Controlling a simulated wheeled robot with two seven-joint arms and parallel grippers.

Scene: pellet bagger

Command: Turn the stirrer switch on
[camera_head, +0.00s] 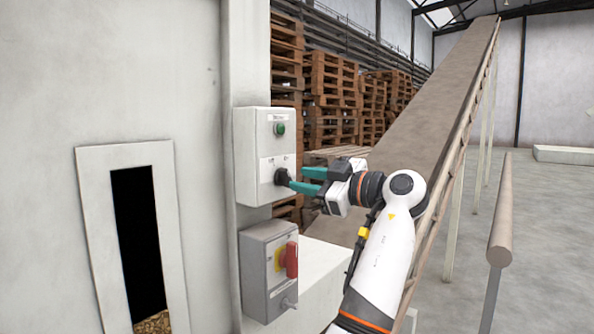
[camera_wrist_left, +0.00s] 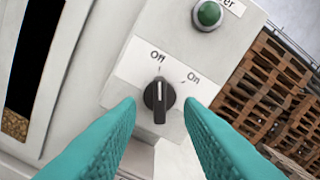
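The stirrer switch (camera_head: 282,177) is a black rotary knob on the lower front of a light grey control box (camera_head: 252,160). In the left wrist view the knob (camera_wrist_left: 159,97) has its pointer line up toward the "Off" label; the "On" label (camera_wrist_left: 193,77) is to its upper right. My left gripper (camera_head: 297,180) has teal fingers and is open in front of the switch. In the left wrist view the fingers stand on either side of the knob, with gaps visible between them and it. My right gripper is not in view.
A green button (camera_head: 280,129) sits above the switch. Below is a grey box (camera_head: 256,262) with a red rotary handle (camera_head: 291,260) on a yellow plate. A wall with a dark window slot (camera_head: 138,240) is at left. Pallet stacks (camera_head: 325,95) and a conveyor (camera_head: 425,110) stand behind.

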